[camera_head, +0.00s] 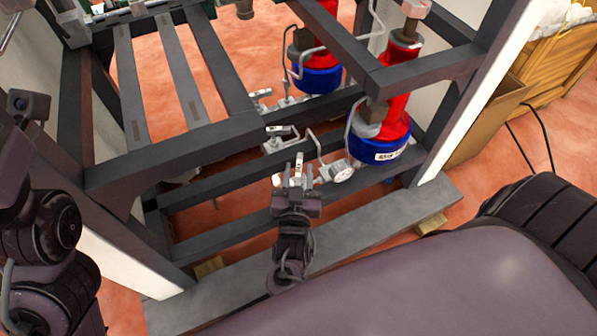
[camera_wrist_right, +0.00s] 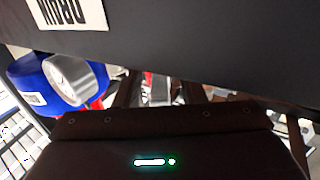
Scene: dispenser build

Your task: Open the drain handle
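My right gripper (camera_head: 297,185) is in front of the lower beam of the dark frame, pointing at the pipework. A small pale metal handle (camera_head: 299,167) shows at its fingertips; I cannot tell whether they touch it. In the right wrist view, the two dark fingers (camera_wrist_right: 158,92) stand apart, with bits of metal and red visible between them. An upside-down "DRAIN" label (camera_wrist_right: 72,12) is on the dark beam close above. The handle's exact pose is partly hidden by the gripper. My left arm is at the left edge; its gripper is not seen.
Another similar cylinder (camera_head: 318,77) is behind. Other valve handles (camera_head: 278,130) sit on the pipes. Frame beams (camera_head: 225,140) cross close above and behind the gripper.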

